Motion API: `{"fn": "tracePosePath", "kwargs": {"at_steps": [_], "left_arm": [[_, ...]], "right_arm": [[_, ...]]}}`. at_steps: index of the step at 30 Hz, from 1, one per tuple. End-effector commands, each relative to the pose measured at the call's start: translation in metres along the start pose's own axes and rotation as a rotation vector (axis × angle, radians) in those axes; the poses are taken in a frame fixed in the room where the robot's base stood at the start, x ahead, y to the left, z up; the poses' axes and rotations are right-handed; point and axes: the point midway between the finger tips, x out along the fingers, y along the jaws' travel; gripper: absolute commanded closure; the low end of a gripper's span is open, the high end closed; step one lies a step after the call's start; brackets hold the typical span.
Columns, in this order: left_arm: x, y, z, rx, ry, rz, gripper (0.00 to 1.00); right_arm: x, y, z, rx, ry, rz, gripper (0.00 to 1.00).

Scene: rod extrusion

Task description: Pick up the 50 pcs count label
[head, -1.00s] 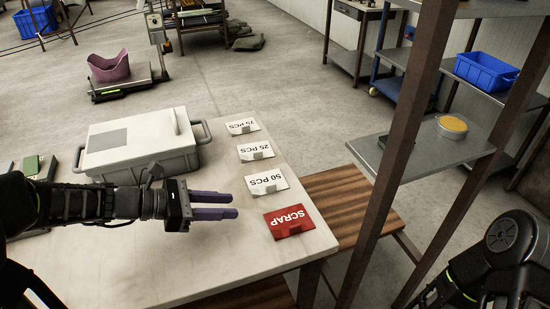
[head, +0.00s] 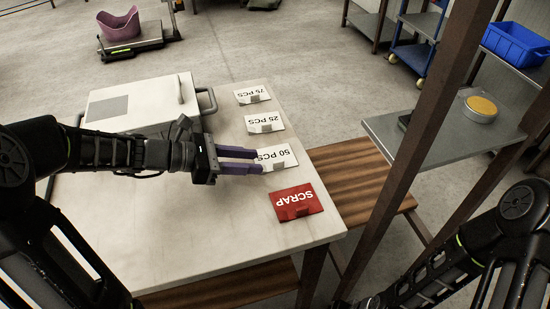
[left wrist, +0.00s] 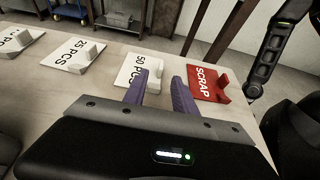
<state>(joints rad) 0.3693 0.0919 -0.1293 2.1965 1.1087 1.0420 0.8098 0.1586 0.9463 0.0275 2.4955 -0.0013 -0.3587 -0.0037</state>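The white 50 PCS label (head: 284,155) lies on the table near its right edge, between the white 25 PCS label (head: 264,122) and the red SCRAP label (head: 296,202). My left gripper (head: 258,161) is open, with its purple fingers reaching the near left edge of the 50 PCS label and covering part of it.
The white 75 PCS label (head: 252,94) lies farther back in the row. A grey-white lidded box (head: 140,104) stands behind my left arm. A brown upright post (head: 400,170) rises right of the table, beside a wooden bench (head: 355,180).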

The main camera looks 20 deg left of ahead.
Motion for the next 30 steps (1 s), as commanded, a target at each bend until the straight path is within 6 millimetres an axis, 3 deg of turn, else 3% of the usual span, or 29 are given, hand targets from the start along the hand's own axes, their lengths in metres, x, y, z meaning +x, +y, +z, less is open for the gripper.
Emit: {"fn": "tracePosePath", "kwargs": {"at_steps": [8, 19, 30], "left_arm": [[0.003, 0.000, 0.000, -0.001, 0.000, 0.000, 0.67], [0.049, -0.002, 0.000, -0.001, 0.000, -0.001, 0.67], [0.051, -0.001, 0.001, -0.001, 0.000, 0.001, 0.67]], "right_arm": [[0.000, 0.000, 0.000, 0.000, 0.000, 0.000, 0.62], [0.005, 0.002, 0.000, 0.000, 0.000, 0.000, 0.62], [0.005, 0.002, 0.000, 0.000, 0.000, 0.000, 0.62]]}}
